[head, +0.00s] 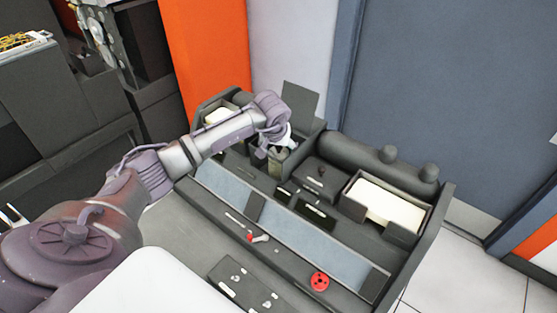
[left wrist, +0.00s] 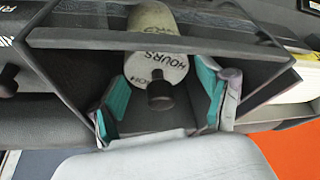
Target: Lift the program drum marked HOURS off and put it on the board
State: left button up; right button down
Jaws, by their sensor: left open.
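The program drum (left wrist: 158,66), a pale cylinder with HOURS printed on its end face, sits in a dark compartment in the left wrist view. A black knob (left wrist: 160,96) sticks out from that face. My left gripper (left wrist: 163,98) is open, its teal-padded fingers on either side of the knob and apart from it. I cannot tell which surface is the board. My right gripper is not in view.
An upright dark plate (head: 301,104) stands behind my gripper. A tray of pale cards (head: 384,203) is at the machine's right. A red wheel (head: 320,281) and a small red-tipped lever (head: 258,238) are at the front. A dark panel (head: 232,274) bears several pale pieces.

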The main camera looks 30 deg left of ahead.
pick_arm(q)
jog(key=shift+x, duration=0.85)
jog(key=shift+r, duration=0.1)
jog(key=c, duration=1.2)
jog(key=shift+w, duration=0.1)
jog(key=shift+r, duration=0.1)
jog(key=shift+r, duration=0.35)
notch_tip(320, 180, up, 10)
jog(key=shift+f+b, duration=0.15)
jog(key=shift+b, duration=1)
jog(key=shift+r+p, duration=4.9)
jog(key=shift+r, duration=2.1)
jog(key=shift+f, duration=0.1)
